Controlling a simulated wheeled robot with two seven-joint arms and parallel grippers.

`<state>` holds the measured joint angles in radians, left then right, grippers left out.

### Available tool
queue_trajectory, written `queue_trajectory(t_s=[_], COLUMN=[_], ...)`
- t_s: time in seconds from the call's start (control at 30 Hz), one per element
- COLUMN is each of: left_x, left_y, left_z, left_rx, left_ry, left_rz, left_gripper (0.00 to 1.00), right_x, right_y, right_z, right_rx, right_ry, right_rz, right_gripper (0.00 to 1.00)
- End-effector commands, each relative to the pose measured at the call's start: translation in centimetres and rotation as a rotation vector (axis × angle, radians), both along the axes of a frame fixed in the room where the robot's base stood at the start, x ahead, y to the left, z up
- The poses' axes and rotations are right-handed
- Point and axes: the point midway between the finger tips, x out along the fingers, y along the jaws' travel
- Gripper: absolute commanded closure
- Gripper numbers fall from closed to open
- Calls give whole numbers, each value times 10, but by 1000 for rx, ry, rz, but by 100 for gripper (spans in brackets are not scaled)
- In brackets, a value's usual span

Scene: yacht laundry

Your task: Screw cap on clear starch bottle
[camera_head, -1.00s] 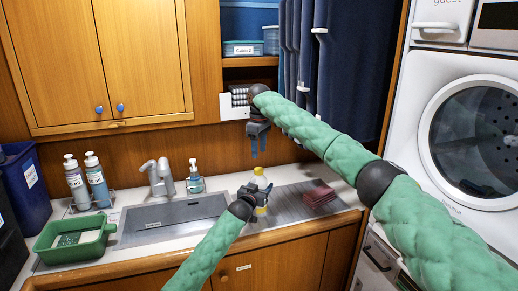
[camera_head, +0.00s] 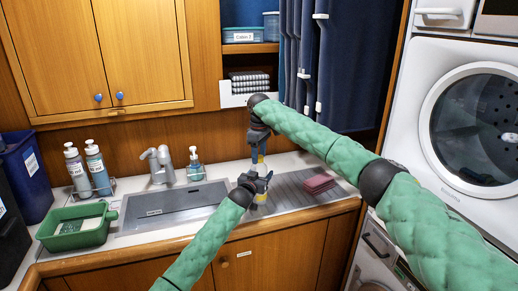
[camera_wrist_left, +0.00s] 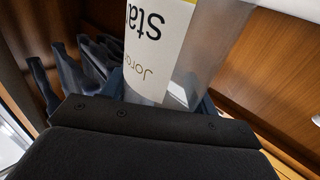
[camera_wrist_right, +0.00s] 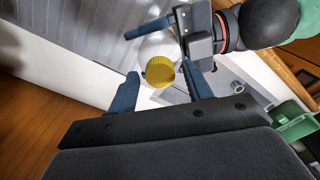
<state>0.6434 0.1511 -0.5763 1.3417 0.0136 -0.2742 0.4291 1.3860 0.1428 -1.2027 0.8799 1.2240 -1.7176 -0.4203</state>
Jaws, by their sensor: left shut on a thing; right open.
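The clear starch bottle (camera_wrist_left: 205,50), with a white and yellow label, stands upright by the sink in the head view (camera_head: 261,196). My left gripper (camera_head: 257,182) is shut on its body.
The sink (camera_head: 172,208) and tap (camera_head: 158,164) lie left of the bottle. A soap dispenser (camera_head: 195,168) stands behind the sink. Folded red cloths (camera_head: 319,184) lie on the ridged drainboard (camera_head: 290,190) to the right. A green tub (camera_head: 72,238) stands at the left.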

Motion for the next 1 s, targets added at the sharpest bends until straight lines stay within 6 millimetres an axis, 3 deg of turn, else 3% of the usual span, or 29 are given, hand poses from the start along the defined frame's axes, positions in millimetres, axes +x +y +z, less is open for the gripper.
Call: queue_trajectory(t_s=[0.33, 0.57, 0.8, 0.83, 0.93, 1.0], left_x=[0, 0, 0, 0, 0, 0], left_y=[0, 0, 0, 0, 0, 0], left_z=[-1, -1, -1, -1, -1, -1], left_rx=[1, 1, 1, 1, 1, 1], left_ry=[2, 2, 2, 2, 2, 2], left_rz=[0, 0, 0, 0, 0, 0], left_gripper=[100, 100, 100, 100, 100, 100], right_x=[0, 0, 0, 0, 0, 0], right_y=[0, 0, 0, 0, 0, 0], right_z=[-3, -3, -3, -3, -3, -3], right_rx=[0, 0, 0, 0, 0, 0], right_ry=[0, 1, 1, 1, 1, 1], right_rz=[0, 0, 0, 0, 0, 0], right_gripper=[50, 95, 97, 68, 48, 44])
